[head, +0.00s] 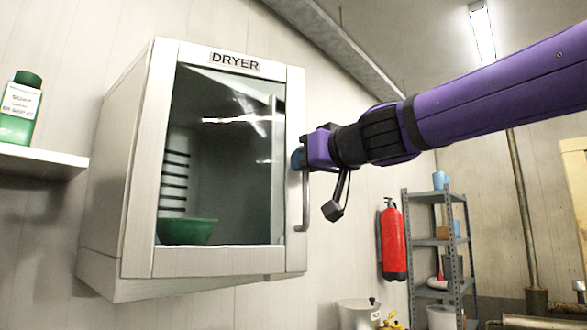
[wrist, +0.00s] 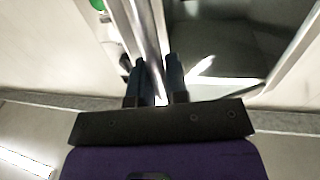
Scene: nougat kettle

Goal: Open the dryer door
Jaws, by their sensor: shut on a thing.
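The dryer (head: 130,170) is a white wall cabinet with a "DRYER" label. Its door (head: 292,120) has a white frame and a glass pane, and it looks closed. A vertical metal handle (head: 305,205) sits on the door's right edge. My gripper (head: 300,158) is at the upper part of the handle, with the purple arm reaching in from the right. In the wrist view my two dark fingers (wrist: 156,82) stand on either side of the metal handle (wrist: 148,45), shut on it. A green bowl (head: 187,231) is inside behind the glass.
A shelf (head: 45,160) with a green bottle (head: 20,108) is left of the dryer. A red fire extinguisher (head: 393,240) and a grey rack (head: 410,255) stand to the right. A pale pot (head: 355,314) is below. The wall beside the handle is clear.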

